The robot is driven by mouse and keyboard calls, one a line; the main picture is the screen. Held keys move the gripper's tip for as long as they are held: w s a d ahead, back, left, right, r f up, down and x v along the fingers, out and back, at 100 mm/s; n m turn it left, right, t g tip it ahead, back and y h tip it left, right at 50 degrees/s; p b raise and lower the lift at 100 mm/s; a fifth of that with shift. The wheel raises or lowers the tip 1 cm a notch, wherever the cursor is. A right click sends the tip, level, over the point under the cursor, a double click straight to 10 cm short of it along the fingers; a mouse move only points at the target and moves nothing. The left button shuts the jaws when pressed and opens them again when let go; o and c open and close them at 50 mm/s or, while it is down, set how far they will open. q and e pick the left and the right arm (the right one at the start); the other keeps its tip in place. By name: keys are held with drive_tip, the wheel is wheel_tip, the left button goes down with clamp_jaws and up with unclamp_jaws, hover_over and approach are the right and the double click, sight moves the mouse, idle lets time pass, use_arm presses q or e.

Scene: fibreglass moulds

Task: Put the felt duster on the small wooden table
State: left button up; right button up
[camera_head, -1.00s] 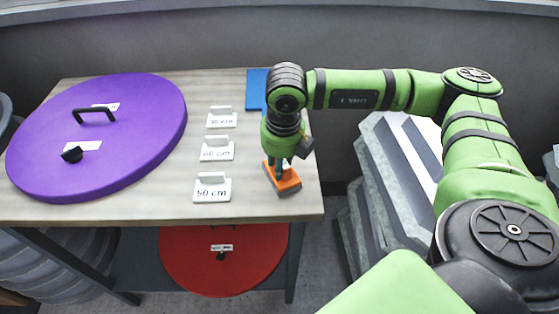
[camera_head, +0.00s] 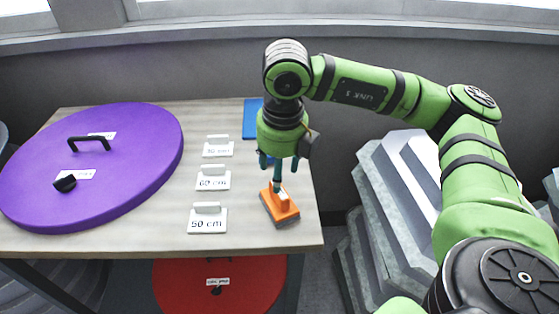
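The felt duster (camera_head: 281,209), an orange block with a grey felt underside, rests at the right end of the light wooden table (camera_head: 130,238). My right gripper (camera_head: 279,173) hangs just above it, pointing down. Its teal fingers are spread apart and look open, with one finger in front of the duster's top in the picture; whether it touches cannot be told. My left gripper is not in view.
A large purple disc lid (camera_head: 110,150) with black handles covers the table's left. Signs marked in cm, such as the 50 cm sign (camera_head: 207,219), stand left of the duster. A blue piece (camera_head: 252,119) lies behind. A red disc (camera_head: 225,285) is below; grey moulds (camera_head: 385,205) stand right.

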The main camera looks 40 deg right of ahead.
sight(280, 195)
drive_tip(key=shift+s+r, duration=0.15)
drive_tip(key=shift+r, duration=0.85)
drive_tip(key=shift+s+r, duration=0.1)
drive_tip(key=shift+r, duration=0.85)
